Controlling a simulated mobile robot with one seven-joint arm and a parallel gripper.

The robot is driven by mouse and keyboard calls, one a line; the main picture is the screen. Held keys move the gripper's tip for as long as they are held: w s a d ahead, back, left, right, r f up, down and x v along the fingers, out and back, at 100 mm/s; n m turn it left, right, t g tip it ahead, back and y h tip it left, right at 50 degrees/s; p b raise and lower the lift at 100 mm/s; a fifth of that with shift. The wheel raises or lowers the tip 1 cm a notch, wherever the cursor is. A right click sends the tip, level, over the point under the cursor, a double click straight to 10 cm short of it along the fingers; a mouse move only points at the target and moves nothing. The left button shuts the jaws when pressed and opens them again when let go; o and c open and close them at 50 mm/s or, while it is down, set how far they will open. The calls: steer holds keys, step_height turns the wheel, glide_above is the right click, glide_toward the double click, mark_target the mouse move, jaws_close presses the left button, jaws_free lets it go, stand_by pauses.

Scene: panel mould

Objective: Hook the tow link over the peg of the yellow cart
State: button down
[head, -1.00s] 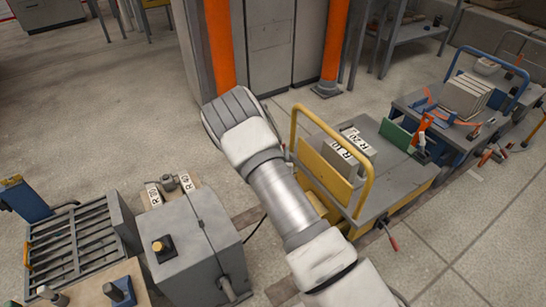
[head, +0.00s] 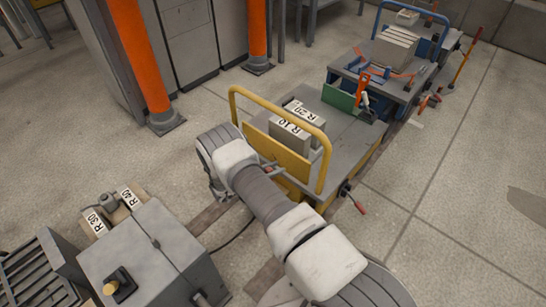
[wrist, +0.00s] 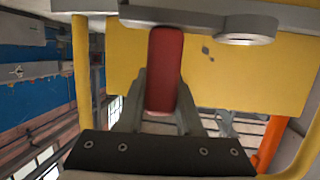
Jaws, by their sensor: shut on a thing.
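The yellow cart (head: 345,147) stands in the middle of the head view, with a grey deck, a yellow end panel and a yellow tube handle. My gripper (wrist: 163,92) is shut on the red grip (wrist: 165,62) of the tow link. The link's grey bar (wrist: 172,13) crosses the top of the wrist view, with a rounded end (wrist: 248,28) at the right. The cart's yellow panel (wrist: 112,62) fills the space behind it. I cannot make out the peg.
Grey blocks marked R 10 and R 20 (head: 290,137) stand on the cart. A blue cart (head: 385,75) is behind it. An orange post (head: 140,60) stands at the upper left. A grey box (head: 145,255) is at the lower left.

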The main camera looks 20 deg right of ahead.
steer(key=shift+s+f, duration=0.1)
steer(key=shift+f, duration=0.1)
steer(key=shift+f+b, duration=0.1)
steer(key=shift+b, duration=0.35)
steer(key=shift+f+b, duration=1.35)
steer(key=shift+f, duration=1.5)
steer(key=shift+f, duration=2.4)
steer(key=shift+f, duration=0.3)
steer(key=shift+f, duration=0.1)
steer(key=shift+c, duration=2.4)
jaws_free()
